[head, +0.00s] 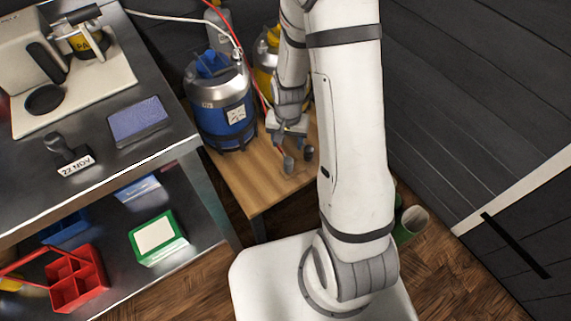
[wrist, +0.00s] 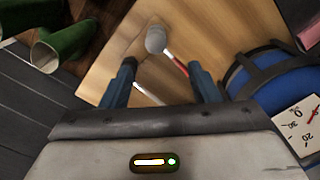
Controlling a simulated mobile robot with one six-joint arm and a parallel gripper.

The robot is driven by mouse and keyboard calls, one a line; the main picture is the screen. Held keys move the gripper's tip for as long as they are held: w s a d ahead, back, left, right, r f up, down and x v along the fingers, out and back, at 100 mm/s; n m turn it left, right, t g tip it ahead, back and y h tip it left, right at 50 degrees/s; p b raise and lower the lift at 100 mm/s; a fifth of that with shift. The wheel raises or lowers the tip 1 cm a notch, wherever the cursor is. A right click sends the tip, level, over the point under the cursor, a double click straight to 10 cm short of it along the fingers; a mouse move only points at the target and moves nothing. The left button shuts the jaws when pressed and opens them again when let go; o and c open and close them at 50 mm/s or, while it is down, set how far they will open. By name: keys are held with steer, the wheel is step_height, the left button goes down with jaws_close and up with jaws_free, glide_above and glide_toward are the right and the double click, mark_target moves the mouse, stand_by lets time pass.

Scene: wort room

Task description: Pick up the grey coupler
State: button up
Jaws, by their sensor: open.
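The grey coupler (wrist: 156,39) shows in the wrist view as a rounded grey end with a red and white stem or line behind it. It appears to lie on the wooden table (wrist: 215,30), just beyond my fingertips and near the middle of the gap between them. My gripper (wrist: 162,68) is open, with nothing held between its fingers. In the head view my gripper (head: 298,157) is low over the table (head: 247,187), right of the blue keg (head: 222,108). I cannot tell the coupler apart from my fingers there.
A yellow keg (head: 265,60) stands behind the blue one, with red and white lines (head: 237,42) running down between them. A green tubular thing (head: 411,222) is on the floor at right. A steel bench (head: 95,150) with shelves stands at left.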

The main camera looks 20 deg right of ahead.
mark_target(289, 160)
steer(key=f, duration=0.3)
steer(key=f+b, duration=0.1)
steer(key=f, duration=0.3)
steer(key=s+f+b, duration=0.1)
steer(key=f, duration=0.3)
steer(key=shift+d, duration=0.1)
steer(key=shift+c, duration=0.2)
